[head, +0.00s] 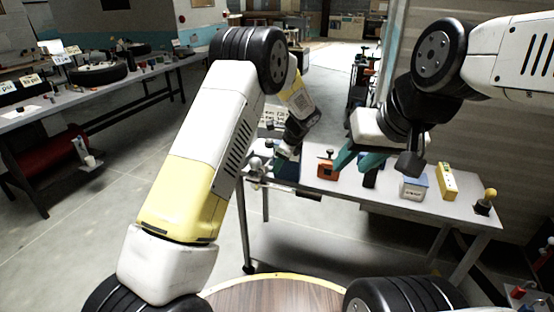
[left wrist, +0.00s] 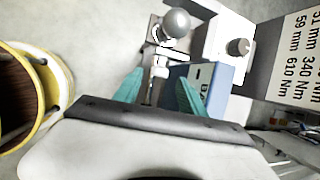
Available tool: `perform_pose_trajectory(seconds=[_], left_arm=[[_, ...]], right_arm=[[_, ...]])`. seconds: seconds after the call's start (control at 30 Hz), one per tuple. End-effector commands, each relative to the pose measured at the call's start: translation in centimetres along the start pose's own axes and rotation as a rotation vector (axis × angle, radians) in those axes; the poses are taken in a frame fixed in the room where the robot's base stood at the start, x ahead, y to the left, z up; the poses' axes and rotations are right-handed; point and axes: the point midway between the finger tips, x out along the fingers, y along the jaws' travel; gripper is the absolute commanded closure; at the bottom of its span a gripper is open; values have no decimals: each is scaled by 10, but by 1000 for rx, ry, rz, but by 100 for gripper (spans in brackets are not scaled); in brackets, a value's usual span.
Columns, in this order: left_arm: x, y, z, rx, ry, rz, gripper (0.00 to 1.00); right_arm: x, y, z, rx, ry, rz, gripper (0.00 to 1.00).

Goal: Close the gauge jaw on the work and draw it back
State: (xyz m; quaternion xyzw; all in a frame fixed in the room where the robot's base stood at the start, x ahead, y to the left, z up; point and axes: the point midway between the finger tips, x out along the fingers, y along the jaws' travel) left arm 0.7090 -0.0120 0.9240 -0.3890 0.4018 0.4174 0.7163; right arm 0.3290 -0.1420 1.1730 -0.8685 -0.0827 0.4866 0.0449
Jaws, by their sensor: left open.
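The gauge (head: 256,166) stands at the left end of the grey table, a metal piece with a ball on top. In the left wrist view its grey ball knob (left wrist: 176,23) and metal stem (left wrist: 158,70) show beyond and between my teal fingertips. My left gripper (head: 281,160) is open beside it; in the left wrist view the fingers (left wrist: 157,88) stand apart. I cannot tell whether they touch the stem. A white block with a dark knob (left wrist: 238,47) is close by on the right. My right gripper (head: 354,160) hangs over the table with its teal fingers apart, seemingly empty.
A blue box (left wrist: 205,82) sits close to my left fingers, with a torque sign (left wrist: 295,60) to its right. The table also holds an orange block (head: 327,169), a white-and-blue box (head: 413,188), a yellow block (head: 446,182) and a yellow-knobbed piece (head: 487,200).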

Motion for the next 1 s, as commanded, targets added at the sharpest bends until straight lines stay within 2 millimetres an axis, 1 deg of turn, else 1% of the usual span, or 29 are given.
perform_pose_trajectory(seconds=[0.03, 0.2, 0.33, 0.53, 0.57, 0.6, 0.67, 0.7, 0.8, 1.0], left_arm=[[9, 1, 0, 0, -1, 3, 52], [27, 0, 0, -1, 0, 1, 52], [31, 0, 0, -2, 1, -1, 52], [32, 0, 0, -2, 1, -1, 52], [32, 0, 0, -2, 1, -1, 53], [32, 0, 0, -2, 1, -1, 61], [32, 0, 0, -2, 1, -1, 73], [32, 0, 0, -2, 1, 0, 81], [32, 0, 0, -2, 1, -1, 100], [32, 0, 0, -2, 1, -1, 100]], right_arm=[[0, 0, 0, 0, 0, 0, 64], [0, 0, 0, 0, 0, 0, 64], [0, 0, 0, 0, 0, 0, 64], [0, 0, 0, 0, 0, 0, 64], [0, 0, 0, 0, 0, 0, 64], [0, 0, 0, 0, 0, 0, 64], [0, 0, 0, 0, 0, 0, 64], [0, 0, 0, 0, 0, 0, 64], [0, 0, 0, 0, 0, 0, 64], [0, 0, 0, 0, 0, 0, 64]])
